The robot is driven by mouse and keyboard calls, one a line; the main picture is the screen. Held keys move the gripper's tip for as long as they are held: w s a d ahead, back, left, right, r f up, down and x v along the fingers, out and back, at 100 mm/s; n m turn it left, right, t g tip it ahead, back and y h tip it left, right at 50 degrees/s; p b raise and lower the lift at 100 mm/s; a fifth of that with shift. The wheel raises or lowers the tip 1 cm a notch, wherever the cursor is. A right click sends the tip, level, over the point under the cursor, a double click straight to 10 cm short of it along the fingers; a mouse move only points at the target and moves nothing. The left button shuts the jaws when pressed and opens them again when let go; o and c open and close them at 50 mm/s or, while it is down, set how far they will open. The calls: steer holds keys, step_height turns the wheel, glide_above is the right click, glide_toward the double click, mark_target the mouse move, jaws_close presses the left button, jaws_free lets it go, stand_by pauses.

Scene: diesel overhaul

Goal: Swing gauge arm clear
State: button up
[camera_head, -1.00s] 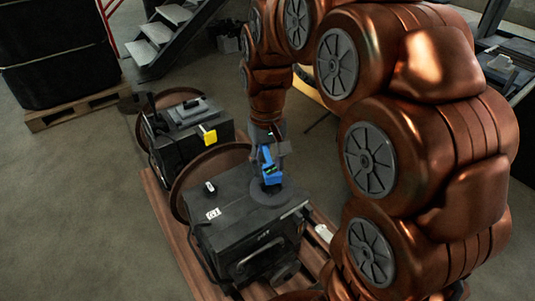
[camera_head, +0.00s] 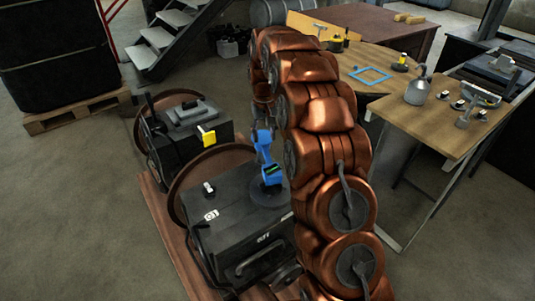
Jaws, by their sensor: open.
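The blue gauge arm (camera_head: 265,158) stands upright and slightly bent on a round black base (camera_head: 269,194). The base sits on top of the nearer black engine unit (camera_head: 235,228), towards its right back edge. My gripper (camera_head: 263,122) points down at the upper end of the gauge arm, just left of my copper arm links. It is open, small in view and partly hidden by those links. I cannot tell whether its fingers touch the blue arm.
A second dark unit with a yellow block (camera_head: 207,136) stands behind the nearer one. At the right are a wooden table with a blue frame (camera_head: 370,75) and a workbench with an oil can (camera_head: 418,88) and small parts.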

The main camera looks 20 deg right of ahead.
mark_target(267, 153)
steer(key=w+d+f, duration=0.1)
steer(key=f, duration=0.1)
steer(key=w+d+f, duration=0.1)
steer(key=w, duration=0.1)
steer(key=shift+w+d+f, duration=0.1)
steer(key=shift+d+f, duration=0.1)
steer(key=shift+f, duration=0.15)
steer(key=shift+f+p, duration=0.4)
steer(key=shift+f, duration=3.45)
steer(key=shift+c, duration=0.3)
jaws_close()
steer(key=shift+d, duration=0.1)
